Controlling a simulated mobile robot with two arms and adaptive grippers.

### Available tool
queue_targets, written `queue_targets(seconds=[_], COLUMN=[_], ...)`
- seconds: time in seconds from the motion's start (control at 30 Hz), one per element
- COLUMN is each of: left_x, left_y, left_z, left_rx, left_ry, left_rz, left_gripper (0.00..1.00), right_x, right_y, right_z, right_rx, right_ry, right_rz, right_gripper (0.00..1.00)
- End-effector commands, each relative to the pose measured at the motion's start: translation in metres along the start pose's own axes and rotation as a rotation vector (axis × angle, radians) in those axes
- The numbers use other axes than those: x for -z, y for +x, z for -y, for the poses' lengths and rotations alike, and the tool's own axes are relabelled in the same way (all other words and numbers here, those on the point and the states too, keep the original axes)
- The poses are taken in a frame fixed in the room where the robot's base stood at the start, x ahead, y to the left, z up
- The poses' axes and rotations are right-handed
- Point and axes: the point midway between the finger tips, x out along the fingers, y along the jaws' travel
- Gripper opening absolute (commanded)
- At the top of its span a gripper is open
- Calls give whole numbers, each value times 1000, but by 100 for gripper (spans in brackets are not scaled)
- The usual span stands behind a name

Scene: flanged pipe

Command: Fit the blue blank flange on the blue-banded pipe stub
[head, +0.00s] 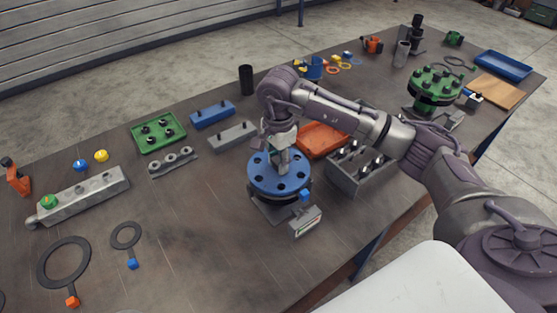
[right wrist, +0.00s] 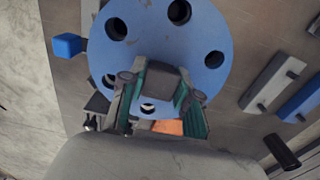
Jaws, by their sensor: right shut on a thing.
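The blue blank flange (head: 262,183) is a flat blue disc with several bolt holes. It lies level over the pipe stub (head: 270,211), of which only a dark flange edge and the grey base show below it. I cannot tell whether the two touch, and the stub's blue band is hidden. My right gripper (head: 282,163) points down and is shut on the blue flange at its middle. In the right wrist view the fingers (right wrist: 157,92) are over the disc (right wrist: 165,30), and its bolt holes show around them. My left gripper is not in view.
A grey bin (head: 347,181) and orange tray (head: 318,140) are to the right. Gasket rings (head: 62,262) lie at the left. The front middle of the table is clear.

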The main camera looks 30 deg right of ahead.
Motion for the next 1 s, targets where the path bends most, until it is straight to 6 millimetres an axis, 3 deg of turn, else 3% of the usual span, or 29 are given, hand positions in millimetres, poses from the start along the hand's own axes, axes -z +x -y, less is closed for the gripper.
queue_targets(seconds=[0.37,0.4,0.57,0.87,1.0], left_x=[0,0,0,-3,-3], left_y=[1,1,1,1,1], left_z=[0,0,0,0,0], left_rx=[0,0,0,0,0], left_ry=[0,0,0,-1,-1], left_rz=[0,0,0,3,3], left_gripper=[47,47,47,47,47], right_x=[0,0,0,0,0], right_y=[-1,-1,0,1,-10], right_z=[0,0,0,0,0], right_rx=[3,3,2,-2,1], right_ry=[0,0,0,0,-1], right_rz=[1,1,0,0,0], right_gripper=[0,33,60,61,61])
